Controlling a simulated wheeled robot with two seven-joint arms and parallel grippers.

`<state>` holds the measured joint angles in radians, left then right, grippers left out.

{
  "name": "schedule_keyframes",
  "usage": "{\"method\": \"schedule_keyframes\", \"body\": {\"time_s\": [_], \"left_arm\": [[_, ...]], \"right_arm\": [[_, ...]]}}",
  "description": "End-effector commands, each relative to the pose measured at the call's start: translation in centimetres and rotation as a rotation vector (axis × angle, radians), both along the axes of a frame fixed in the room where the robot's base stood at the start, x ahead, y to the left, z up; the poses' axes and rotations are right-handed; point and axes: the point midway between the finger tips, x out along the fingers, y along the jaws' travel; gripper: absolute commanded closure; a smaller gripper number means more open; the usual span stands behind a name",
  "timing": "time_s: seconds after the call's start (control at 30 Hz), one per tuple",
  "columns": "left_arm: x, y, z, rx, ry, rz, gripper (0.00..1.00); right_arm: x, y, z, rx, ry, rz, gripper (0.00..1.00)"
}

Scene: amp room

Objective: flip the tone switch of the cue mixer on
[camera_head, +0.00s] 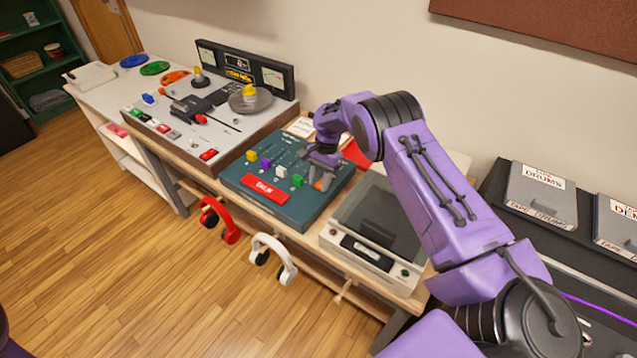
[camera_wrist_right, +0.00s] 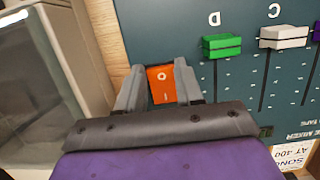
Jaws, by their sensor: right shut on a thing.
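The cue mixer (camera_head: 330,198) is a teal box on the wooden bench, with coloured faders and a red label plate (camera_head: 265,190). An orange rocker switch (camera_wrist_right: 161,85), with white marks on it, lies beside the green fader marked D (camera_wrist_right: 221,45) in the right wrist view. My right gripper (camera_head: 322,172) reaches down over the mixer's right side. In the right wrist view its fingers (camera_wrist_right: 160,88) stand one on each side of the orange switch, shut on it. My left gripper is out of view.
A glass-lidded deck (camera_head: 378,225) stands close on the right. Red headphones (camera_head: 229,228) and white headphones (camera_head: 286,262) hang at the bench front. Open wooden floor (camera_head: 140,260) lies in front.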

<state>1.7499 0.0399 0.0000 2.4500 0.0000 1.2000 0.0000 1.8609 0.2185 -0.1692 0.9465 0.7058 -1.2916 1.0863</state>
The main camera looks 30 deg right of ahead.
Motion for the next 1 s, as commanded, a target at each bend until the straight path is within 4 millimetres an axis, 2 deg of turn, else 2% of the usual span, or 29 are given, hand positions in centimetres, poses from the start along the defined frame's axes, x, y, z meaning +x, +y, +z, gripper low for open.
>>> {"method": "schedule_keyframes", "body": {"time_s": [0.07,0.1,0.17,0.43,0.53,0.9,1.0], "left_arm": [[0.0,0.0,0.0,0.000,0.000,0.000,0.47],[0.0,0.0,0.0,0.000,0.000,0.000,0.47],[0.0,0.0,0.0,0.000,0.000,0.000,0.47],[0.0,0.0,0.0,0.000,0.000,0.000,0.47],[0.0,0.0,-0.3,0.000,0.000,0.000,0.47],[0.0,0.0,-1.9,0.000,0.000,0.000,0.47],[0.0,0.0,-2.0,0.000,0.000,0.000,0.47]], "right_arm": [[-0.1,0.0,-0.1,0.001,0.004,0.000,0.94],[-0.1,0.0,-0.1,0.001,0.004,0.000,0.57],[-0.1,0.0,-0.1,0.000,0.003,0.000,0.38],[0.0,0.1,0.0,-0.002,0.001,0.001,0.38],[0.1,-0.1,0.6,-0.001,0.000,0.000,0.38],[0.8,-2.1,8.4,0.000,-0.002,0.000,0.38],[0.9,-2.3,9.6,0.000,0.000,0.000,0.38]]}}
